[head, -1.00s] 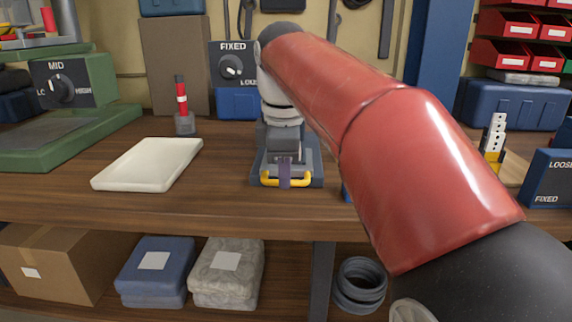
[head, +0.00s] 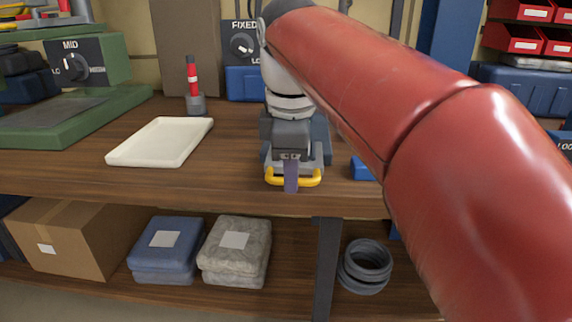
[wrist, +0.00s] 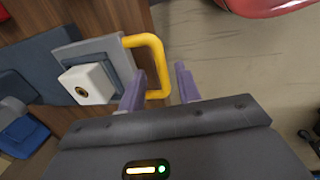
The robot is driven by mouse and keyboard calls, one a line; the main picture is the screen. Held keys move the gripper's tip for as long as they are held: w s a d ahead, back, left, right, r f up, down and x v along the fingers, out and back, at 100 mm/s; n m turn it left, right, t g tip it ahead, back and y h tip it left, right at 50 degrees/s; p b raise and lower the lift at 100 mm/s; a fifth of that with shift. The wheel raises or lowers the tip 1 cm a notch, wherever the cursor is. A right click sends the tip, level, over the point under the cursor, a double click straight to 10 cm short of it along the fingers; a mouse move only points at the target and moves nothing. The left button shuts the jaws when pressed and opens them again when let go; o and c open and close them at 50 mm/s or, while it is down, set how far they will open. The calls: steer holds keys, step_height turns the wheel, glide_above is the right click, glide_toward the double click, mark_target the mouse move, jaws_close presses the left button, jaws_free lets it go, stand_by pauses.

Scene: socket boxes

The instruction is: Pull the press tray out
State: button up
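The press tray is a grey tray (wrist: 118,50) with a yellow loop handle (head: 293,181) at its front. The handle sticks out past the blue press base in the head view. In the wrist view the yellow handle (wrist: 157,62) shows close up, with a pale block (wrist: 86,83) on the tray. My gripper (wrist: 160,70) has two purple fingers spread on either side of the handle bar. The left finger is inside the loop close to the bar, and a gap shows at the right finger. Contact is hard to tell. My wrist hides most of the press in the head view.
A white tray (head: 160,142) lies on the bench (head: 225,165) to the left, with a red-topped tool (head: 194,88) behind it. A green MID machine (head: 88,62) stands at the far left. A small blue object (head: 361,169) lies right of the press.

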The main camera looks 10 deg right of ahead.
step_height(320, 180, up, 8)
steer(key=s+p, duration=0.1)
steer(key=p, duration=0.1)
steer(key=shift+s+a+f, duration=0.15)
steer(key=shift+a+f, duration=0.05)
stand_by(0.3)
